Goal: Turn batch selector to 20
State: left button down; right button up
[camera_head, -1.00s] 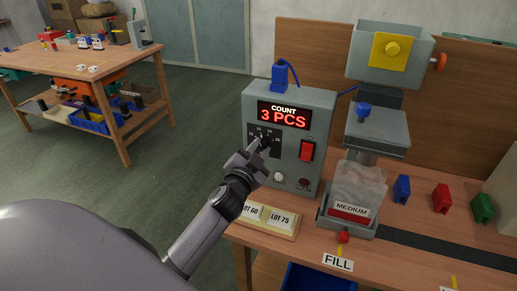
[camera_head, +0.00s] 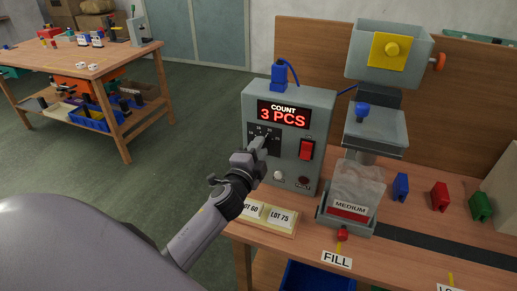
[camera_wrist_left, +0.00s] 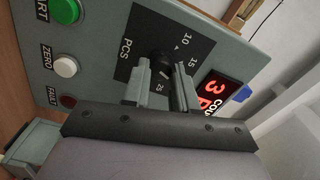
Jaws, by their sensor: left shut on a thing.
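My left gripper (camera_wrist_left: 163,88) is shut on the knob, one finger on each side. In the head view the left gripper (camera_head: 261,143) reaches the dial on the grey control box (camera_head: 320,130) and covers the knob. The fingers hide part of the scale, and I cannot tell which number the knob points to. The red display (camera_head: 284,115) reads COUNT 3 PCS. My right gripper is not in view.
A red rocker switch (camera_head: 307,150) and white button (camera_head: 278,175) sit close beside the gripper. Lot cards (camera_head: 281,218) lie below the box. The filling machine (camera_head: 376,130) with a bag labelled MEDIUM stands right. Blue, red and green clips lie farther right.

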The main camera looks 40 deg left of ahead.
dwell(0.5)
pick_arm(q)
jog(key=c, duration=0.9)
grip_release()
jog(key=v, duration=0.7)
jog(key=shift+s, duration=0.1)
jog(key=shift+d+f, duration=0.1)
